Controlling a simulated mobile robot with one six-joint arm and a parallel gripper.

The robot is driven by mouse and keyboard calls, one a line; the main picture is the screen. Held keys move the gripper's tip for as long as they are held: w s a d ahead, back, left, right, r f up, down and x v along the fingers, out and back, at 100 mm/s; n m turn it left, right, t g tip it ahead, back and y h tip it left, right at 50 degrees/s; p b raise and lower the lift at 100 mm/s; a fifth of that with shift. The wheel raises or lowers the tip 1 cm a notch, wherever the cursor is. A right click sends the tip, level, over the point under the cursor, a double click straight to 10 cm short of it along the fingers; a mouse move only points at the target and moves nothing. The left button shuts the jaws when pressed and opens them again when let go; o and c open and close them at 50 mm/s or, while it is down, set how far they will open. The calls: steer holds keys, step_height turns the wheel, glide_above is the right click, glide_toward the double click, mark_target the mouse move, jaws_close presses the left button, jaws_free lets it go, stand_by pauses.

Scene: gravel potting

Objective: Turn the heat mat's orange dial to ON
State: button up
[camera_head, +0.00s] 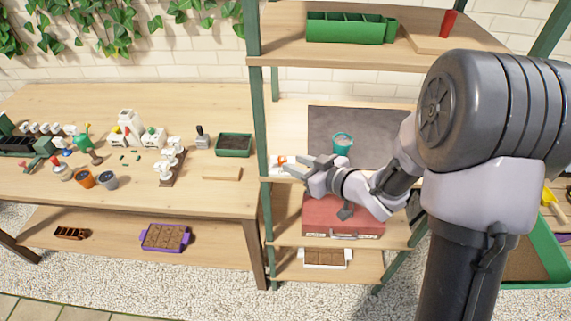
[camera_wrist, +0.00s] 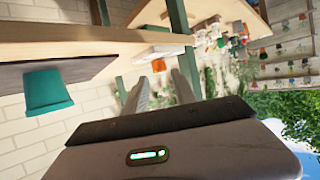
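The dark heat mat (camera_head: 385,125) lies on the middle shelf of the rack, with a teal pot (camera_head: 343,144) on it. A white control box (camera_head: 275,171) sits at the shelf's left front, with the orange dial (camera_head: 282,159) on it. My gripper (camera_head: 299,166) is beside the box, its fingers pointing left and partly covering it. In the wrist view the fingers of my gripper (camera_wrist: 160,76) are apart and empty. The orange dial (camera_wrist: 158,66) shows beyond the gap between their tips, on the white box (camera_wrist: 162,53). The dial's setting is too small to read.
A green rack post (camera_head: 256,110) stands just left of the box. The upper shelf (camera_head: 350,48) is overhead, and a red case (camera_head: 340,214) lies on the shelf below. The wooden bench (camera_head: 60,105) at left holds several small pots and tools.

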mark_target(284, 159)
steer(key=b+x, duration=0.1)
steer(key=x, duration=0.4)
steer(key=shift+d, duration=0.1)
jaws_close()
